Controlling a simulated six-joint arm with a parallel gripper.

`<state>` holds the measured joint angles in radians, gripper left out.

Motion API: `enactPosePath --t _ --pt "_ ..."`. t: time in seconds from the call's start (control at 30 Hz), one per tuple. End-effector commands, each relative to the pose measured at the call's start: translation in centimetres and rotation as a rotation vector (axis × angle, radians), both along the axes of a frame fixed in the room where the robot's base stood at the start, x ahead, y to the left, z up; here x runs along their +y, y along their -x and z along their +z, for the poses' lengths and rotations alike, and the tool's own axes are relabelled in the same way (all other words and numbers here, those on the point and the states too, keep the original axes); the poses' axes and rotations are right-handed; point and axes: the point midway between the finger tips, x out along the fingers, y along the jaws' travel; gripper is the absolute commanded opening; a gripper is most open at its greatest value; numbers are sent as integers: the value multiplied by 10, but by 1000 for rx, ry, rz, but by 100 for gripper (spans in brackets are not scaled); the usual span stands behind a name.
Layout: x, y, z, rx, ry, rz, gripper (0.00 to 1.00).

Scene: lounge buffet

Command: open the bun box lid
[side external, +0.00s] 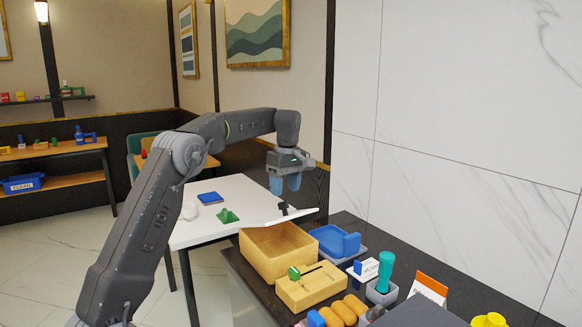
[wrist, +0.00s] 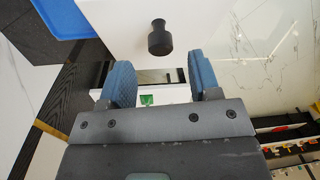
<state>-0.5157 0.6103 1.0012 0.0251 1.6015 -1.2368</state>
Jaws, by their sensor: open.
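The bun box (side external: 272,263) is a light wooden box on the dark counter, with part of its inside showing. Its white lid (side external: 302,213) is tilted up over the box, with a black knob (side external: 284,208) on its upper face. The lid (wrist: 108,18) also shows at the top of the wrist view, with the knob (wrist: 160,42) on it. My gripper (side external: 285,188) points down just above the knob. In the wrist view my gripper (wrist: 159,65) has its blue fingers apart, with nothing between them. The knob lies beyond the fingertips, apart from them.
A smaller wooden box (side external: 312,287) with a green handle, a blue tray (side external: 335,240) and several buns (side external: 343,312) crowd the counter. A teal-topped item (side external: 385,270) stands at right. A white table (side external: 228,200) lies behind, and a marble wall (side external: 470,120) rises on the right.

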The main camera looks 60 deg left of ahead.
Motion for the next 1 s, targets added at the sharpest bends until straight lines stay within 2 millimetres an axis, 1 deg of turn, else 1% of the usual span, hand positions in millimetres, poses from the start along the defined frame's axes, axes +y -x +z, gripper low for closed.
enactPosePath --t 0.03,0.1,0.3,0.5,0.73,1.0 --pt "0 -1 10 -4 -2 -1 57" --pt "1 -3 23 -3 -1 -1 57" --pt "1 -5 53 -2 -1 -1 57" --pt "1 -6 70 -1 0 -1 57" --pt "1 -6 83 0 0 -1 57" --pt "-24 -1 97 -36 -12 -127 57"
